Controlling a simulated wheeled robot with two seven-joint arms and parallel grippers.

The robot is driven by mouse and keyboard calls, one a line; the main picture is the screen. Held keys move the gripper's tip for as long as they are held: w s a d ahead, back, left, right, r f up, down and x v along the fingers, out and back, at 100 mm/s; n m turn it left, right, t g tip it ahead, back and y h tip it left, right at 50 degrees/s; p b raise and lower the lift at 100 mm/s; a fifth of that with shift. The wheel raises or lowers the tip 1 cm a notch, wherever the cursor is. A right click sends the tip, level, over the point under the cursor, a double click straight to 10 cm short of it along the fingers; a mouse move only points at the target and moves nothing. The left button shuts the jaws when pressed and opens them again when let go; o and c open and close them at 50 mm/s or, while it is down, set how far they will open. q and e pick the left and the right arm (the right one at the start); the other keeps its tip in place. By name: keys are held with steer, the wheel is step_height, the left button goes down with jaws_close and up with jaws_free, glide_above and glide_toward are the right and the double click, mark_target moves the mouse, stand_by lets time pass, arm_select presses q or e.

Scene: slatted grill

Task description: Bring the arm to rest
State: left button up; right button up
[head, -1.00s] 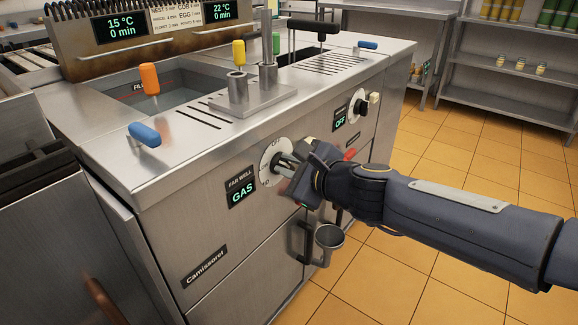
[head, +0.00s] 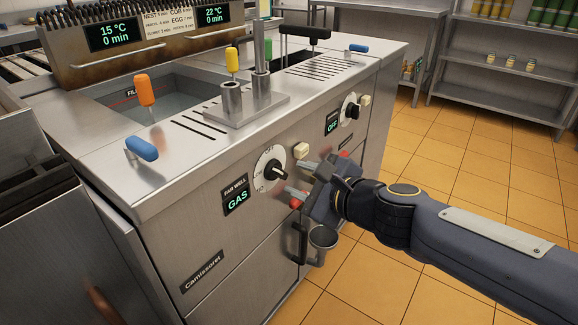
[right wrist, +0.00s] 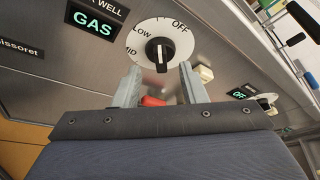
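My right gripper (head: 300,180) is in front of the cooker's front panel, just right of and apart from the black far-well knob (head: 273,170). Its two fingers are spread with nothing between them. In the right wrist view the fingers (right wrist: 158,88) stand apart below the knob (right wrist: 160,52) on its white dial. The display beside it (head: 237,198) reads GAS. My left gripper is not in view.
A cream button (head: 301,150) and a red knob (head: 296,203) are close to my right gripper. Tiled floor (head: 440,160) lies open to the right.

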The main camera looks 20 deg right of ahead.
steer(key=shift+v, duration=0.75)
steer(key=s+d+f+n+g+h, duration=0.15)
steer(key=s+f+n+g, duration=0.25)
steer(key=s+f+n, duration=0.5)
steer(key=s+d+f+n+g, duration=0.2)
steer(key=s+f+n+g, duration=0.2)
steer(key=s+n, duration=0.7)
step_height(320, 180, up, 29)
steer(key=n+p, duration=0.1)
steer(key=p, duration=2.9)
steer(key=shift+w+d, duration=0.15)
steer(key=shift+r+h, duration=0.15)
steer(key=shift+h, duration=0.1)
